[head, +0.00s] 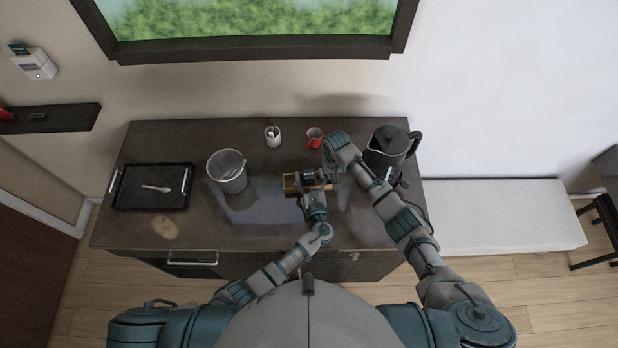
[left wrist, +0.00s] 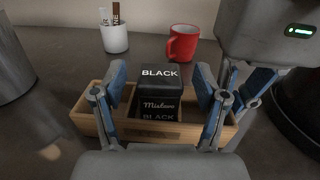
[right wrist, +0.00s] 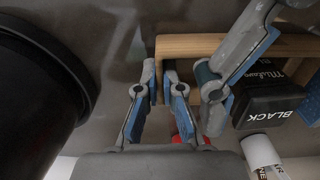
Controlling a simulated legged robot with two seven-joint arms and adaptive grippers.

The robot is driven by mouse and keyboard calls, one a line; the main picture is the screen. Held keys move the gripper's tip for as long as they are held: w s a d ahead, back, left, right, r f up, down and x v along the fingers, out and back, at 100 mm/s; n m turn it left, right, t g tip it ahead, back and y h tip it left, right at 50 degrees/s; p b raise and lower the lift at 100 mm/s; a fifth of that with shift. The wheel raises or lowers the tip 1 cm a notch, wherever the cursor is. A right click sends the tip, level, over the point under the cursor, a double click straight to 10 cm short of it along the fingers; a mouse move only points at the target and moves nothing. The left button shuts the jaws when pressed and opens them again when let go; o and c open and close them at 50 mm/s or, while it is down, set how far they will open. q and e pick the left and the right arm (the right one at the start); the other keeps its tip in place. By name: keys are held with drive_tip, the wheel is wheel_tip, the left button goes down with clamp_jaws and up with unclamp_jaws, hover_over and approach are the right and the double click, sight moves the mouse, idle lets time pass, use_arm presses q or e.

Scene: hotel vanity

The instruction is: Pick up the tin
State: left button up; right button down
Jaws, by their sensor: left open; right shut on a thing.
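The tin (left wrist: 160,75) is a black square box lettered BLACK. It stands upright in a compartment of a wooden box (left wrist: 88,97); it also shows in the right wrist view (right wrist: 270,98). My left gripper (left wrist: 161,80) is open, with one finger on each side of the tin and gaps between. My right gripper (right wrist: 162,75) is shut on an end wall of the wooden box, one finger inside and one outside. It also shows at the right in the left wrist view (left wrist: 246,82). In the head view, the wooden box (head: 289,184) is partly hidden by my arms.
A red mug (head: 314,137) and a white cup (head: 273,135) with sticks stand behind the box. A dark kettle (head: 386,152) is close to my right arm. A metal bucket (head: 228,171) and a black tray (head: 126,200) are left. The front left counter is clear.

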sight(309, 173)
use_arm(q)
drive_tip(key=shift+w, duration=0.45)
drive_tip(key=c, duration=1.3)
drive_tip(key=shift+o, duration=0.2)
wheel_tip(309, 173, up, 18)
use_arm(e)
drive_tip(key=c, duration=1.2)
unclamp_jaws()
drive_tip(key=shift+c, duration=0.2)
wheel_tip(309, 173, up, 12)
